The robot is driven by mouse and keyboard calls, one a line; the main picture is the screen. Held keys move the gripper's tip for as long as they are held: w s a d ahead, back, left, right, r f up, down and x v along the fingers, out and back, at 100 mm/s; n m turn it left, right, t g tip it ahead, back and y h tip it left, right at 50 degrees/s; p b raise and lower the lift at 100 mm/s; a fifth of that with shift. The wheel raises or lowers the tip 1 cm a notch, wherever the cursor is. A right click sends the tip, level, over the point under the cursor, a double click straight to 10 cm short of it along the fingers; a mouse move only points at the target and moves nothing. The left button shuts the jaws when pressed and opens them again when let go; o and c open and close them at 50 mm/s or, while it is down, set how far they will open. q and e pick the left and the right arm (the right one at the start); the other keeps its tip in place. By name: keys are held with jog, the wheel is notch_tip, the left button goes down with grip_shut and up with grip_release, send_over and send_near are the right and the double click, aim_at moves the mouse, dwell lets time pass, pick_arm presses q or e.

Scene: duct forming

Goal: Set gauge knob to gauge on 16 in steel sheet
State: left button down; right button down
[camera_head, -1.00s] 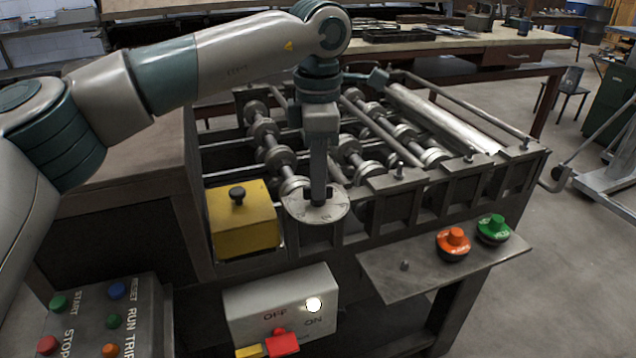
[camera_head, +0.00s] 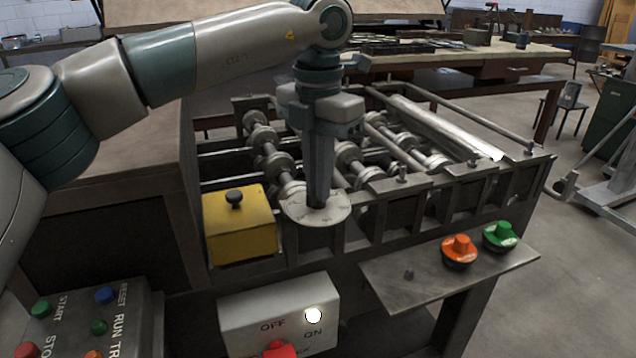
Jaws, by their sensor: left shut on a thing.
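The gauge dial (camera_head: 335,210) is a pale round plate with markings on the front rail of the roll-forming machine. The knob at its centre is mostly hidden by my left gripper (camera_head: 319,203). My left gripper points straight down over the dial, with its fingers shut on the knob. The markings are too small to read, so the knob's setting cannot be told. My right gripper is out of view.
A yellow box (camera_head: 240,228) with a black knob stands just left of the dial. An OFF/ON box (camera_head: 268,306) with a lit lamp is below. Orange (camera_head: 460,248) and green (camera_head: 499,234) buttons sit on a shelf at right. A control panel (camera_head: 75,318) is at lower left.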

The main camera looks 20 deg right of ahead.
pick_arm(q)
jog(key=shift+r, duration=0.1)
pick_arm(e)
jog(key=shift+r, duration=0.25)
pick_arm(q)
jog(key=c, duration=1.9)
grip_release()
jog(key=shift+o, duration=0.2)
